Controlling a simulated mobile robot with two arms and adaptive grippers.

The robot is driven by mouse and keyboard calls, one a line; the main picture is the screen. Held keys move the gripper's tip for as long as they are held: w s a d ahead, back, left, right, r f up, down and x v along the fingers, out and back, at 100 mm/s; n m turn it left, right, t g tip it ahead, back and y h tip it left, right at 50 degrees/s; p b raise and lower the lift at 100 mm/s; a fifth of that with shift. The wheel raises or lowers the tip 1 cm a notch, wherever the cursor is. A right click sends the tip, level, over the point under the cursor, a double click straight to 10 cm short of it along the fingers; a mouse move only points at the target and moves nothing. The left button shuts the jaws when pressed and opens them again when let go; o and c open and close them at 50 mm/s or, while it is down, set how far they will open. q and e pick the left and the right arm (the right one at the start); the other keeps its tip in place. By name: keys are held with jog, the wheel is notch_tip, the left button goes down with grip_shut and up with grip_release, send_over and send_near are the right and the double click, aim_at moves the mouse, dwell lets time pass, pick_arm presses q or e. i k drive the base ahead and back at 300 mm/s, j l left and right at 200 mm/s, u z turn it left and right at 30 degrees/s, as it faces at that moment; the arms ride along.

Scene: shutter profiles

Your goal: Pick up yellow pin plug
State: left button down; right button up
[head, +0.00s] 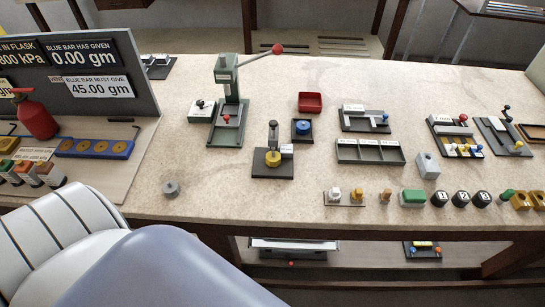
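I cannot tell which yellow piece is the yellow pin plug. Two small yellow-orange plugs stand upright near the table's front edge: one (358,193) on a small plate beside a white plug (334,193), the other (385,195) just right of it. A yellow round piece (272,158) sits in a dark fixture (268,170) under a grey upright post. Yellow blocks (521,201) lie at the far right edge. A pale rounded arm part of mine fills the lower left. Neither gripper shows in the view.
Right of the plugs stand a green block (412,197) and black numbered knobs (461,198). Behind them are a grey divided tray (370,151) and a red bin (310,102). A green lever press (228,110) stands at centre left. A grey knob (171,188) sits on clear table.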

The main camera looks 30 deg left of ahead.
aim_at(275, 161)
jog(key=k+j, duration=0.1)
jog(key=j, duration=0.25)
jog(key=k+j+u, duration=0.15)
jog(key=j, duration=0.55)
jog(key=k+j+u, duration=0.1)
jog(key=j, duration=0.25)
jog(key=k, duration=0.05)
